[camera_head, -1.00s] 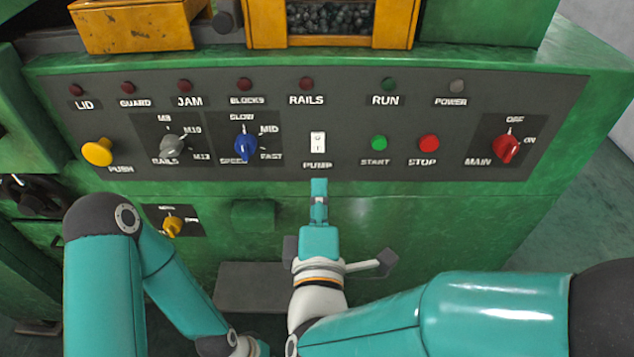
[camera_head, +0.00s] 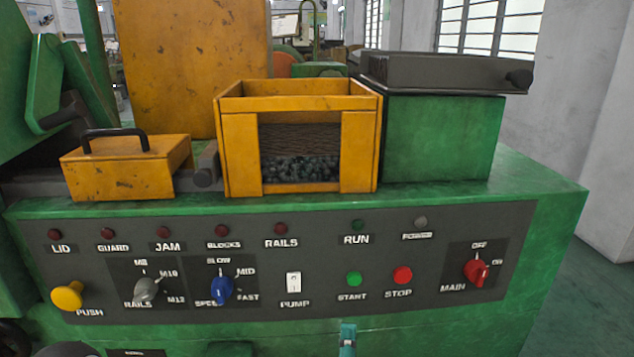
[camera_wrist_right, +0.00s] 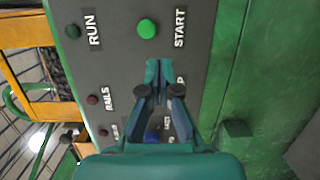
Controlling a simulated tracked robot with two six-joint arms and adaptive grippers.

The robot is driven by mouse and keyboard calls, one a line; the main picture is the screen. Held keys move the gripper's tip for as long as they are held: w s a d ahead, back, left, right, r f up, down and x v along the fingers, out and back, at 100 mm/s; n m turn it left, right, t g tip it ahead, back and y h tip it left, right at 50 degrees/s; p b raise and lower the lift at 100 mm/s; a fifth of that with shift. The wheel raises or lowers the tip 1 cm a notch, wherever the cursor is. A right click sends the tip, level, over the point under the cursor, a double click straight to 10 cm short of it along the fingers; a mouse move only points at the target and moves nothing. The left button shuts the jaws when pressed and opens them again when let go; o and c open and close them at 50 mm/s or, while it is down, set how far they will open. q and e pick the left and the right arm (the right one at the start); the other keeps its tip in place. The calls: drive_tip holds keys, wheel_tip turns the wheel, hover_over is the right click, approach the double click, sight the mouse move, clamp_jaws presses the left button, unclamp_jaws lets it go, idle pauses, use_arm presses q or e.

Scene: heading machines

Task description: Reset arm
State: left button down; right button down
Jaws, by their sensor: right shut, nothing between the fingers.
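My right gripper (camera_head: 347,340) shows only as a teal fingertip at the bottom edge of the head view, below the panel. In the right wrist view my right gripper (camera_wrist_right: 157,72) has its fingertips together with nothing between them. It is in front of the grey control panel (camera_head: 330,270), covering part of the pump and speed area from the wrist camera. The start button (camera_wrist_right: 147,28) shows beyond the fingertips. My left gripper is not in view.
The panel carries a yellow push knob (camera_head: 67,296), a blue speed knob (camera_head: 221,290), a white pump switch (camera_head: 293,282), a red stop button (camera_head: 402,275) and a red main switch (camera_head: 476,271). An orange bin (camera_head: 240,150) with dark pieces and an orange lidded box (camera_head: 125,178) stand above. Floor is free at right.

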drive_tip(key=d+f+m+g+p, duration=0.2)
drive_tip(key=d+f+g, duration=0.2)
drive_tip(key=d+f, duration=0.45)
drive_tip(key=d+f+m+g+p, duration=0.25)
drive_tip(key=d+f, duration=0.35)
drive_tip(key=f, duration=0.5)
drive_tip(key=s+f+m+g+y, duration=0.2)
drive_tip(key=s+f+m+g, duration=0.3)
drive_tip(key=s+f, duration=0.3)
drive_tip(key=s+a+f+m+g+y, duration=0.3)
drive_tip(key=s+a+m+g+y, duration=0.1)
drive_tip(key=s+a+m, duration=0.3)
drive_tip(key=s+m+g+p, duration=0.1)
drive_tip(key=s+m, duration=0.1)
drive_tip(key=s, duration=0.2)
drive_tip(key=shift+s+a+f+m, duration=0.15)
drive_tip(key=shift+s+f+m, duration=0.05)
drive_tip(key=shift+m, duration=0.15)
